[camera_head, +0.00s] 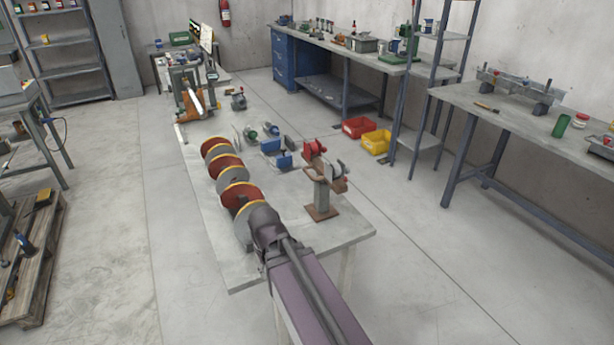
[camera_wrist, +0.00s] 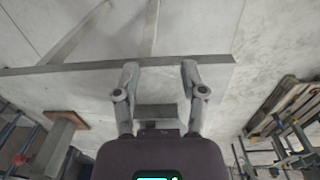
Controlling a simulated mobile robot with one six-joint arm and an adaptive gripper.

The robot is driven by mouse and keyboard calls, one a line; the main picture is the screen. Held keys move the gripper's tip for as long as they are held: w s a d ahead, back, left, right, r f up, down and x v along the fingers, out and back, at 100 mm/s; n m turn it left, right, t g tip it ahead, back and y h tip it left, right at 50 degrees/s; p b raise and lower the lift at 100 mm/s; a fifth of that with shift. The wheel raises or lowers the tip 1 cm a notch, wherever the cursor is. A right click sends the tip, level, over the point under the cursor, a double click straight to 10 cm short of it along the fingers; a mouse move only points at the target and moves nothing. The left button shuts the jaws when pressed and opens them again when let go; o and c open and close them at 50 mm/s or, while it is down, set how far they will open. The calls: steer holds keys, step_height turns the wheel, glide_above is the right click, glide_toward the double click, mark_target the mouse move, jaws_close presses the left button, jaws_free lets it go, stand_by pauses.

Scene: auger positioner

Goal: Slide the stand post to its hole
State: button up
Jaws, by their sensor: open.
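In the head view a grey stand post (camera_head: 322,198) rises upright from a brown square base (camera_head: 321,213) near the workbench's right front edge. A red and grey clamp-like head (camera_head: 321,160) sits on top. My gripper (camera_wrist: 160,67) shows in the wrist view with its two fingers apart and nothing seen between the tips, over the bench's edge strip. The stand post (camera_wrist: 53,145) also shows there at lower left, to the side of the fingers and apart from them. In the head view my arm hides the gripper. I cannot make out the hole.
A row of red and grey discs with yellow rims (camera_head: 229,170) lies along the workbench (camera_head: 343,235), close to my arm. Small blue and green machines (camera_head: 272,146) stand behind the post. Red (camera_head: 358,127) and yellow (camera_head: 376,142) bins are on the floor. The bench's front right corner is clear.

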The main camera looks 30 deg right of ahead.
steer(key=w+d+h, duration=0.3)
steer(key=w+d, duration=0.2)
steer(key=w, duration=0.1)
steer(key=h+b, duration=0.3)
steer(key=h, duration=0.9)
glide_toward(309, 173)
steer(key=f+v, duration=0.1)
steer(key=v, duration=0.3)
steer(key=shift+s+d+f+t, duration=0.1)
steer(key=shift+s+t, duration=0.15)
steer(key=shift+t, duration=0.05)
steer(key=shift+d, duration=0.1)
steer(key=b+x, duration=0.3)
steer(key=x, duration=1)
steer(key=shift+d, duration=0.35)
jaws_close()
